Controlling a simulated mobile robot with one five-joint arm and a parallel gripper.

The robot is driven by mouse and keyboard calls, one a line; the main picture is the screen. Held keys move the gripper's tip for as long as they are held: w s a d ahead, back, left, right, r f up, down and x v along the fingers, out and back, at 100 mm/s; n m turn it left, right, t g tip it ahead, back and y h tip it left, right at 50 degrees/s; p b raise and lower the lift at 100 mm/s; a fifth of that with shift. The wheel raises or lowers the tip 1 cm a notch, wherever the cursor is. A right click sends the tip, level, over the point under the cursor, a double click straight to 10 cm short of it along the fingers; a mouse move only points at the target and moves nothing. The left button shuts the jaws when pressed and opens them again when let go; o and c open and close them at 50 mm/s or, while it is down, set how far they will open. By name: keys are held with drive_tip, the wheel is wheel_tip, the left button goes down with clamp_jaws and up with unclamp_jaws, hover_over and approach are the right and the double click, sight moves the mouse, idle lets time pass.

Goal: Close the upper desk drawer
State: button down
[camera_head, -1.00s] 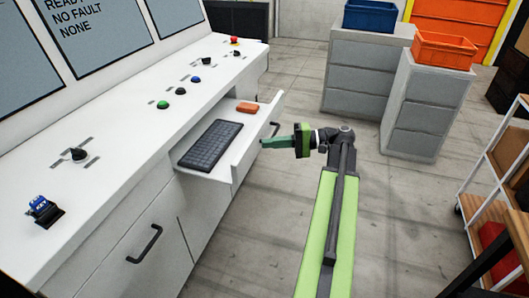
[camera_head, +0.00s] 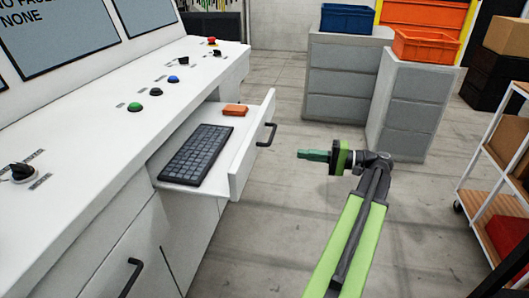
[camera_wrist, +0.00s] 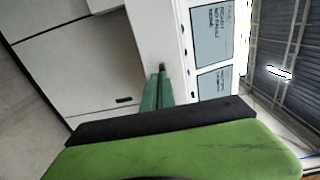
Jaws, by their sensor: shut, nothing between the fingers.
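The upper desk drawer (camera_head: 240,172) stands pulled out from the white desk. In the wrist view the gripper (camera_wrist: 160,76) points at the white desk, whose screens (camera_wrist: 212,40) appear sideways.
The desk top carries several buttons and knobs, with a red button (camera_head: 212,41) at the far end. Grey cabinets (camera_head: 345,85) with blue and orange bins stand behind. A shelf cart (camera_head: 490,195) is at the right. The floor between desk and cart is clear.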

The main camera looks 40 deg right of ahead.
sight(255, 147)
drive_tip(key=x, duration=1.4)
drive_tip(key=shift+d+r, duration=0.1)
drive_tip(key=shift+d, duration=0.1)
drive_tip(key=shift+w, duration=0.1)
